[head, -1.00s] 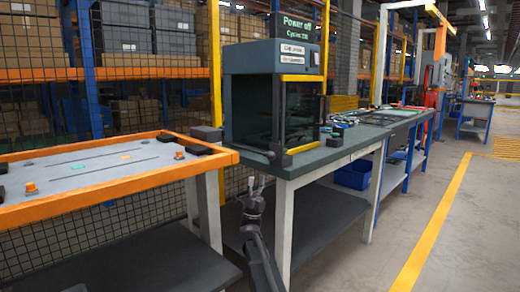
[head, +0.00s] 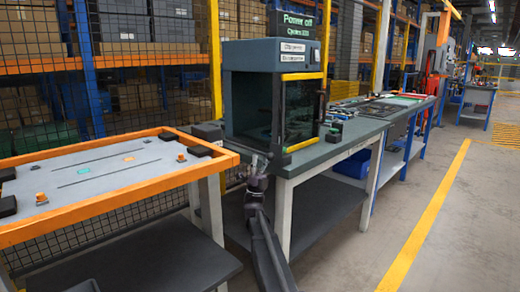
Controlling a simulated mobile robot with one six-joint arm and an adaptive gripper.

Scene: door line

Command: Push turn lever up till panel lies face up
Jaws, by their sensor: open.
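My gripper (head: 256,163) is open, with its fingers pointing up, at the table's front edge by the lower left corner of the dark test cabinet (head: 252,105). It covers the spot where a small dark lever-like part sat; whether it touches that part I cannot tell. A grey flat panel (head: 105,166) with a teal and an orange mark lies in the orange frame (head: 160,181) at the left. Which part is the turn lever is not clear. Whether the cabinet holds a panel is too dark to tell.
The green-topped table (head: 335,143) carries small parts to the right. A dark box (head: 207,132) sits between frame and cabinet. The floor at the right is free.

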